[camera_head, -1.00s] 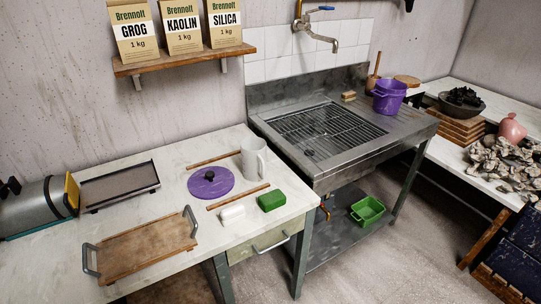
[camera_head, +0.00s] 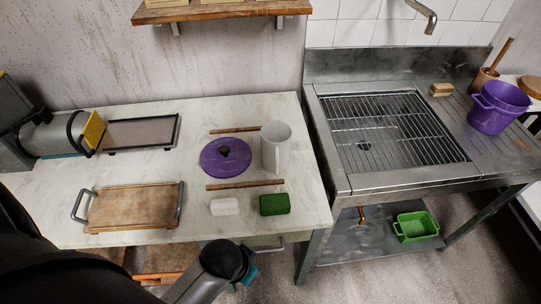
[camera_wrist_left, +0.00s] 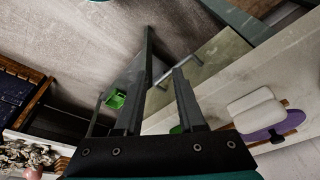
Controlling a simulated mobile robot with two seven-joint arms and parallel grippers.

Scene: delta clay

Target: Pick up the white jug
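The white jug (camera_head: 276,148) stands upright near the right end of the pale worktop (camera_head: 60,185) in the head view. It is beside a purple lid (camera_head: 225,157) with a dark knob. My right gripper is not in view.
Two wooden sticks lie behind and in front of the lid (camera_head: 245,185). A white block (camera_head: 224,206) and a green block (camera_head: 274,204) lie in front of the jug. A wooden tray (camera_head: 130,207) is at the left. A metal sink (camera_head: 390,130) adjoins on the right.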

